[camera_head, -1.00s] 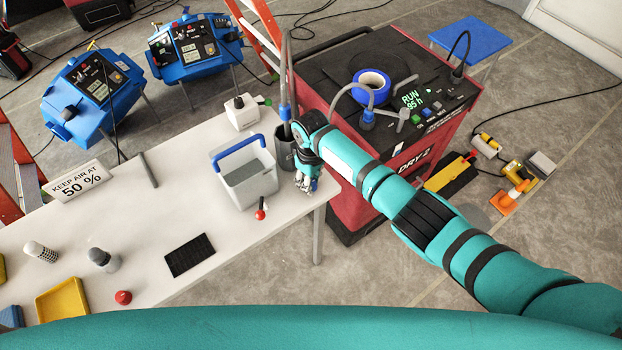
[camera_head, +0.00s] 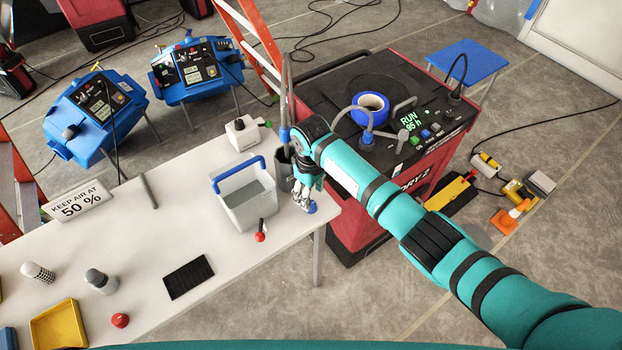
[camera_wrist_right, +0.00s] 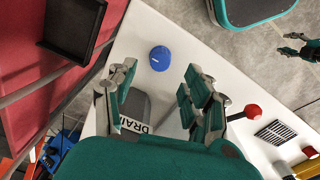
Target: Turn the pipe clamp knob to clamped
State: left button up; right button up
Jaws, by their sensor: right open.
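A round blue knob (camera_wrist_right: 160,58) with a small white mark sits by the white table's edge in the right wrist view. I take it for the pipe clamp knob. It also shows in the head view (camera_head: 311,208), just beside my fingertips. My right gripper (camera_head: 303,198) points down over the table corner. In the wrist view the right gripper (camera_wrist_right: 160,95) has its fingers spread, with the knob ahead of the gap and nothing held. A grey part with a partly hidden "DRAIN" label (camera_wrist_right: 132,124) lies between the fingers. My left gripper (camera_wrist_right: 297,48) seems to show small at the right edge.
A grey bin with a blue handle (camera_head: 247,198) and a red-knobbed lever (camera_head: 260,236) stand left of the right gripper. A dark cup (camera_head: 284,170) with a hose is close behind it. The red dryer (camera_head: 350,222) stands beyond the table's right edge.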

notch_tip(320, 180, up, 7)
jog(key=shift+r, duration=0.15)
dwell(0.5)
